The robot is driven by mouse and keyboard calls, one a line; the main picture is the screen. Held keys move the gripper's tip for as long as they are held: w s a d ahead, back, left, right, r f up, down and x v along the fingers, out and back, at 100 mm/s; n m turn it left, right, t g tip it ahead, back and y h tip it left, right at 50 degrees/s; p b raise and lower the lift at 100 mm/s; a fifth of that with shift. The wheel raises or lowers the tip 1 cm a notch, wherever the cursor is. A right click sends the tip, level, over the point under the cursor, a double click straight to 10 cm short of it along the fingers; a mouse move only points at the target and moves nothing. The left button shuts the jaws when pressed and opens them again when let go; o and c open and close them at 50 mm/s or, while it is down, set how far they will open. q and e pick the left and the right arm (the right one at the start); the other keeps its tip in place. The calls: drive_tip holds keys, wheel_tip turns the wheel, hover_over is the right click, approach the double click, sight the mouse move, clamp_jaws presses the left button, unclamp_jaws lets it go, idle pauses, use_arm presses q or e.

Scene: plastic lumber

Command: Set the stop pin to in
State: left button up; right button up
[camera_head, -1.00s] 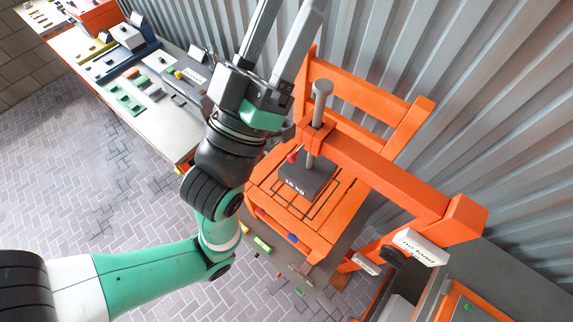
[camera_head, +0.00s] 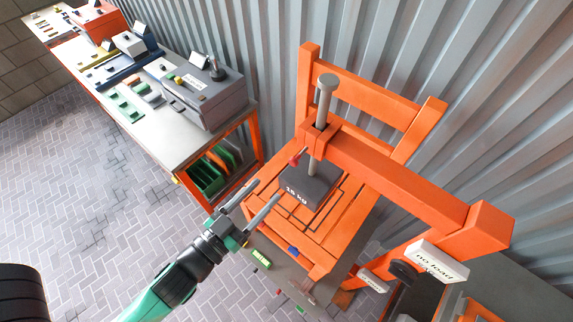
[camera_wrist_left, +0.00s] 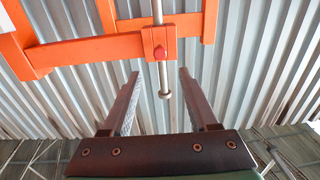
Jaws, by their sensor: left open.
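A small red knob (camera_head: 296,157) sticks out where the grey post (camera_head: 325,100) passes through the orange beam; it looks like the stop pin. The red knob also shows on the beam in the left wrist view (camera_wrist_left: 160,52). How far the pin is in cannot be told. The post stands over a dark block (camera_head: 308,190) marked 10 kg. My left gripper (camera_head: 264,192) is open and empty, left of the orange frame and apart from the knob. In the left wrist view the post shows between its fingers (camera_wrist_left: 159,74). My right gripper is not in view.
The orange frame (camera_head: 390,180) stands before a corrugated wall. A "no load" sign (camera_head: 437,261) hangs at the right. A blue piece (camera_head: 293,251) sits on the near edge. A workbench (camera_head: 160,118) with grey boxes is at the left; paved floor is clear below it.

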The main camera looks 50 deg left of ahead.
sight(292, 163)
use_arm(q)
drive_tip(key=p+x, duration=0.2)
drive_tip(key=x, duration=0.6)
drive_tip(key=shift+w+r, duration=0.15)
drive_tip(key=shift+w, duration=0.1)
drive_tip(key=shift+w+a, duration=0.1)
drive_tip(key=shift+w, duration=0.25)
clamp_jaws()
idle(0.6)
